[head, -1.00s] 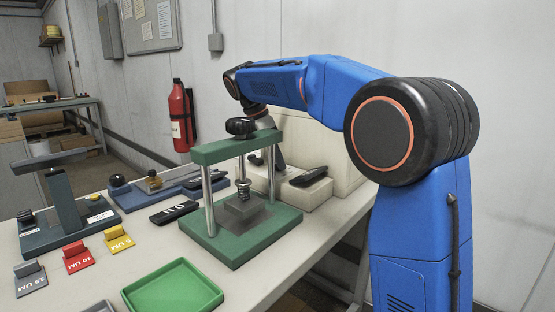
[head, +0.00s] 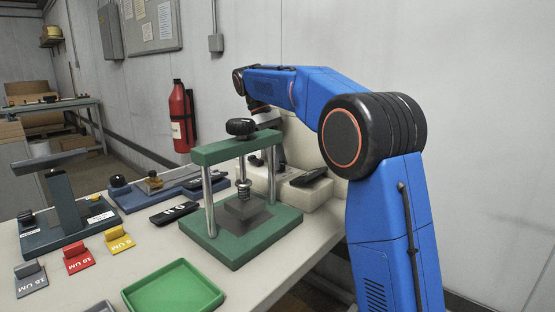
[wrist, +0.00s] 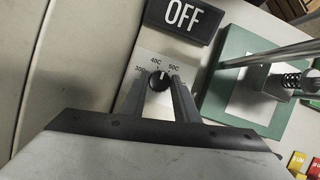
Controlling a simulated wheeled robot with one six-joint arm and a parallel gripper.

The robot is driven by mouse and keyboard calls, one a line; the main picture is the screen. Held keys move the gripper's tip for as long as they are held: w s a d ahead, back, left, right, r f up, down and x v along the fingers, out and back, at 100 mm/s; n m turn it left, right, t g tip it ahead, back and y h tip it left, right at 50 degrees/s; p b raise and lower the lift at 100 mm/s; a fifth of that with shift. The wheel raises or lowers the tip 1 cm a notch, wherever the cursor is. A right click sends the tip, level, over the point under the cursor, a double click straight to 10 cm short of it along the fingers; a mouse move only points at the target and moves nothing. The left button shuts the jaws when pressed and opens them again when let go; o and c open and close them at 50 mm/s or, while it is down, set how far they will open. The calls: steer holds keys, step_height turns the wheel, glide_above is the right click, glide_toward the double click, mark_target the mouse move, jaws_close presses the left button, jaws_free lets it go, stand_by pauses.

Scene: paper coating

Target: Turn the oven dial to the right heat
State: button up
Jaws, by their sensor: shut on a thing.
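The oven dial (wrist: 158,82) is a round black knob on a pale panel, marked 30C, 40C and 50C. A small white mark on it points up, about between 40C and 50C. My gripper (wrist: 160,88) is shut on the dial in the wrist view, with one dark finger on each side. The cream oven (head: 305,150) stands at the back right of the bench in the head view, partly behind my arm. There the dial and my fingertips are mostly hidden behind the green press.
A black OFF sign (wrist: 183,16) lies just above the dial panel. The green press (head: 235,240) stands close in front of the oven. A green tray (head: 172,288), a red block (head: 77,258) and a yellow block (head: 118,240) are on the bench (head: 280,262).

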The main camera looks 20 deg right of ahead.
steer(key=shift+m, duration=0.5)
steer(key=o, duration=1.1)
steer(key=shift+c, duration=0.2)
steer(key=shift+n, duration=0.3)
